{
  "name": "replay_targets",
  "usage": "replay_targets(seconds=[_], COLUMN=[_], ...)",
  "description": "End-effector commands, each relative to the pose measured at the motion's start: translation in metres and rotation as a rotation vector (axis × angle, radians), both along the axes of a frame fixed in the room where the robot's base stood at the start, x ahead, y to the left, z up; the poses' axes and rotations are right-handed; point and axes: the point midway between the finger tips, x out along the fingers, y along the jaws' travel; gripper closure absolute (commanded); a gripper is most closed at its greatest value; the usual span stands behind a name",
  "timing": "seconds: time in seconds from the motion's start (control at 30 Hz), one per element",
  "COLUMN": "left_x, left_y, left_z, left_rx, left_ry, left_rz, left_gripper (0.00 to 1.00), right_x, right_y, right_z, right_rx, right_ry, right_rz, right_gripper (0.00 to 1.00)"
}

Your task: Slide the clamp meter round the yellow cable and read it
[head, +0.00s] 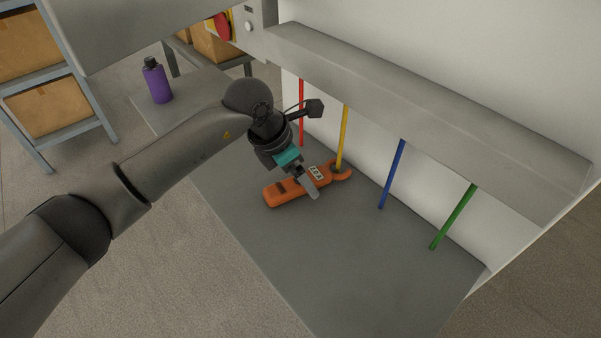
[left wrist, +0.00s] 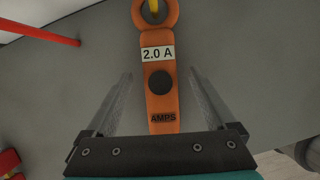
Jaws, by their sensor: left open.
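The orange clamp meter (head: 281,195) lies on the grey bench, its ring-shaped jaw at the lower end of the yellow cable (head: 343,138). In the left wrist view the jaw of the meter (left wrist: 161,104) encircles the yellow cable (left wrist: 154,7). Its display (left wrist: 157,55) reads 2.0 A, with a dark round knob and the word AMPS below. My left gripper (head: 307,185) is open over the meter's body. In the left wrist view its fingers (left wrist: 160,78) stand on either side of the body with gaps. My right gripper is not in view.
A red cable (head: 301,112) stands left of the yellow one; a blue cable (head: 392,174) and a green cable (head: 454,217) stand to the right. A grey ledge (head: 430,115) overhangs them. A purple bottle (head: 157,82) stands at the bench's far end. The bench's near part is clear.

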Motion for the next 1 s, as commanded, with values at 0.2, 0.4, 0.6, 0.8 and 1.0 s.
replay_targets(seconds=[0.2,0.4,0.6,0.8,1.0], left_x=[-0.001,-0.005,-0.013,-0.02,-0.024], left_y=[0.003,0.015,0.032,0.047,0.053], left_z=[0.005,0.038,0.084,0.12,0.138], left_rx=[0.001,0.001,0.0,0.001,0.0], left_ry=[0.0,-0.004,-0.005,-0.004,-0.001], left_rz=[0.0,0.001,0.002,0.002,0.0], left_gripper=[0.11,0.11,0.11,0.11,0.11], right_x=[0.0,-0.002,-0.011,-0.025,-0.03], right_y=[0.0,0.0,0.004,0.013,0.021], right_z=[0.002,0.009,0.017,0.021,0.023], right_rx=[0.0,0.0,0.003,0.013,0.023], right_ry=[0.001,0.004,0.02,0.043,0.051], right_rz=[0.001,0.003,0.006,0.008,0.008], right_gripper=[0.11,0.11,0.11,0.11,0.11])
